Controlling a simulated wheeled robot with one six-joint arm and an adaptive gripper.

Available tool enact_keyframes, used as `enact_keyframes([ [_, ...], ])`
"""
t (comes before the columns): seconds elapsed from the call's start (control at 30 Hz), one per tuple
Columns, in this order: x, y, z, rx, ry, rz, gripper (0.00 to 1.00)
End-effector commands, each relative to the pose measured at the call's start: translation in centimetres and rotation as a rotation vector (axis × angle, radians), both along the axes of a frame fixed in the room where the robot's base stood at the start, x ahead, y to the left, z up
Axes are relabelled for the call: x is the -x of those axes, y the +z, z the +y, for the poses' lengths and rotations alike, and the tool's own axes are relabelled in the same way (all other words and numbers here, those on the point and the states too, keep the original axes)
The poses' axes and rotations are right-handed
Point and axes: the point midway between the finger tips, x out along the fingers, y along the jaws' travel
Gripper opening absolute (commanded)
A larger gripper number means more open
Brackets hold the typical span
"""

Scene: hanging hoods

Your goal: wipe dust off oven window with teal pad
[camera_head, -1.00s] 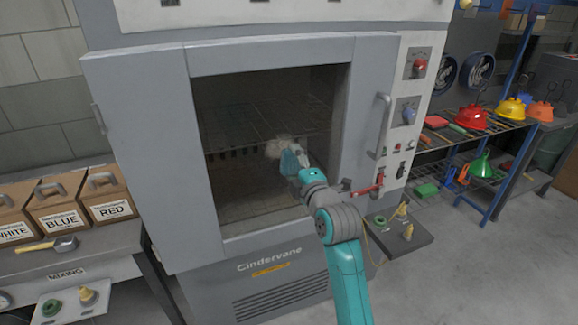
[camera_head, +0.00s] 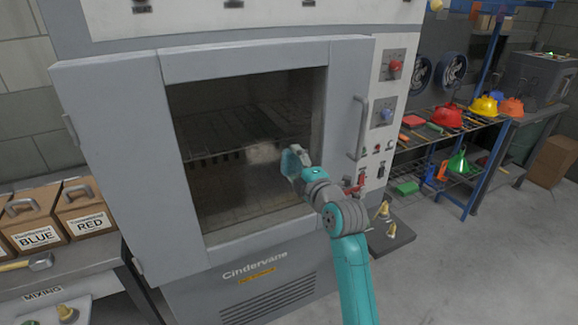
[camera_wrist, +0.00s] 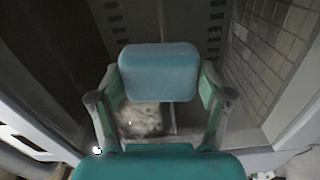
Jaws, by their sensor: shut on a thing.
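The oven window (camera_head: 235,185) is a dark glass pane in a grey door, with racks dimly visible behind it. A pale dusty smudge (camera_head: 262,153) shows near its middle. My gripper (camera_head: 301,172) is shut on the teal pad (camera_head: 291,160), just right of the smudge and in front of the window's right part. In the wrist view the pad (camera_wrist: 159,72) sits between the two fingers of my gripper (camera_wrist: 160,88). A whitish patch (camera_wrist: 140,119) shows below the pad there. I cannot tell whether the pad touches the glass.
The door handle (camera_head: 359,128) stands out right of the window, close to my arm. Red and blue knobs are on the panel beyond it. A shelf with hard hats (camera_head: 447,116) is at right, and a bench with boxes (camera_head: 85,208) at left.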

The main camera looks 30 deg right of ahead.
Motion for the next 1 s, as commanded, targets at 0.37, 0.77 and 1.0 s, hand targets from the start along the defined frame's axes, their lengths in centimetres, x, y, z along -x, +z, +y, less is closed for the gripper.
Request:
enact_keyframes([
  [0.37,-0.1,0.4,-1.3,0.000,0.001,-0.001,0.45],
  [0.77,-0.3,2.5,-1.1,0.000,0.002,-0.004,0.45],
  [1.0,-0.3,2.4,0.4,-0.001,0.004,-0.002,0.45],
])
